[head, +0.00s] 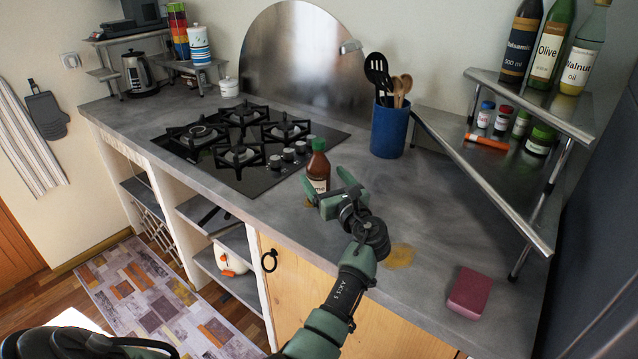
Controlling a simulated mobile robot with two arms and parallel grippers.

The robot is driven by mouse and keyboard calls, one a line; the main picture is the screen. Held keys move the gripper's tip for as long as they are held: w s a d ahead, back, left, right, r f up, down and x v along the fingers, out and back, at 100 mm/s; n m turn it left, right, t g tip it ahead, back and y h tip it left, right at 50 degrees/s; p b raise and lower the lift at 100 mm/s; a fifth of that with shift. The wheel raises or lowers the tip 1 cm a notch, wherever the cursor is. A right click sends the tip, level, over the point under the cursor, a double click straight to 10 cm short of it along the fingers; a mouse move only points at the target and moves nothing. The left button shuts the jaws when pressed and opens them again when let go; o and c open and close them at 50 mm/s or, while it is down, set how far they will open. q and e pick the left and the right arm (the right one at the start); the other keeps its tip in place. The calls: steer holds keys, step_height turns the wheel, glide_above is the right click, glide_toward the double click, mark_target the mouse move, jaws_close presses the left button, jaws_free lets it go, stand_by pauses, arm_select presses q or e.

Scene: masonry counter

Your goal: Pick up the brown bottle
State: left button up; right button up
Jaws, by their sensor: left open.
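The brown bottle (318,168) with a green cap and a pale label stands upright on the grey counter, just right of the hob. My left gripper (326,188) is open in front of it, with its green fingers pointing toward the bottle. One finger shows low at the left and the other at the right of the bottle. The gripper hides the bottle's lower part, and I cannot tell whether the fingers touch it. My right gripper is not in view.
A blue utensil holder (389,132) stands behind and right of the bottle. The gas hob (250,140) lies to the left. A metal corner shelf (480,165) with bottles and jars is at right. A pink sponge (470,291) and a yellowish stain (400,256) are on the counter.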

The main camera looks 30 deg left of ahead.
mark_target(324, 181)
arm_select(q)
steer(key=w+a, duration=0.1)
steer(key=a+f+b, duration=0.1)
steer(key=shift+w+a, duration=0.55)
steer(key=shift+a, duration=0.15)
steer(key=shift+d+r, duration=0.1)
steer(key=shift+r, duration=0.15)
steer(key=shift+c, duration=0.9)
steer(key=c, duration=1.5)
jaws_close()
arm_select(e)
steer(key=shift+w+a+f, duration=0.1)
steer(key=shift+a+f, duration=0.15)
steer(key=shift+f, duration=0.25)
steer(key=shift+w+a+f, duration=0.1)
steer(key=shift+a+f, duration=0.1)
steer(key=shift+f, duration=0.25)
arm_select(q)
steer(key=shift+r, duration=0.1)
